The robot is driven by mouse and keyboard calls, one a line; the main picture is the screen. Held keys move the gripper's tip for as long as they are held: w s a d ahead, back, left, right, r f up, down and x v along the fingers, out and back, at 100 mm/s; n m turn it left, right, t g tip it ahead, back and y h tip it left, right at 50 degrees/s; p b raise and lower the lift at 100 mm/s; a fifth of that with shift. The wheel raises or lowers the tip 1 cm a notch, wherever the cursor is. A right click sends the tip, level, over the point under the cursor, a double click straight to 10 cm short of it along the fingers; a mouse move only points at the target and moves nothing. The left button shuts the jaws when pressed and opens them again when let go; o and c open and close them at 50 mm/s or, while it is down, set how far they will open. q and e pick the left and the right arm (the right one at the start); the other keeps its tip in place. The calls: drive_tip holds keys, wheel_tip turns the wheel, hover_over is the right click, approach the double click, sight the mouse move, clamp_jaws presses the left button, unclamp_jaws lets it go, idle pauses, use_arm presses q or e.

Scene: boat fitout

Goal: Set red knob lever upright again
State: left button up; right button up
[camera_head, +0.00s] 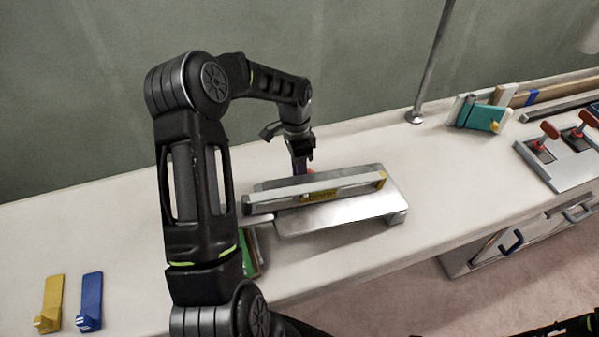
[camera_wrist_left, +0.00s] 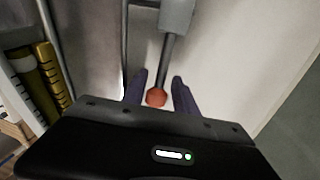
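The red knob (camera_wrist_left: 156,97) is an orange-red ball on a grey lever shaft (camera_wrist_left: 165,62) that runs from a grey block (camera_wrist_left: 177,14) in the left wrist view. My left gripper (camera_wrist_left: 160,82) has its two purple fingers apart, one on each side of the knob, with gaps visible. In the head view my left gripper (camera_head: 301,165) points down behind the metal plate (camera_head: 340,213); a small bit of red (camera_head: 310,170) shows beside it. The rest of that lever is hidden there.
A long level-like bar (camera_head: 270,197) lies across the metal plate. Two red-handled levers (camera_head: 549,130) stand on a panel at the right. A pole (camera_head: 432,65) rises behind. Yellow (camera_head: 52,300) and blue (camera_head: 91,298) pieces lie at the front left. The bench between plate and pole is clear.

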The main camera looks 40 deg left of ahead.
use_arm(q)
clamp_jaws()
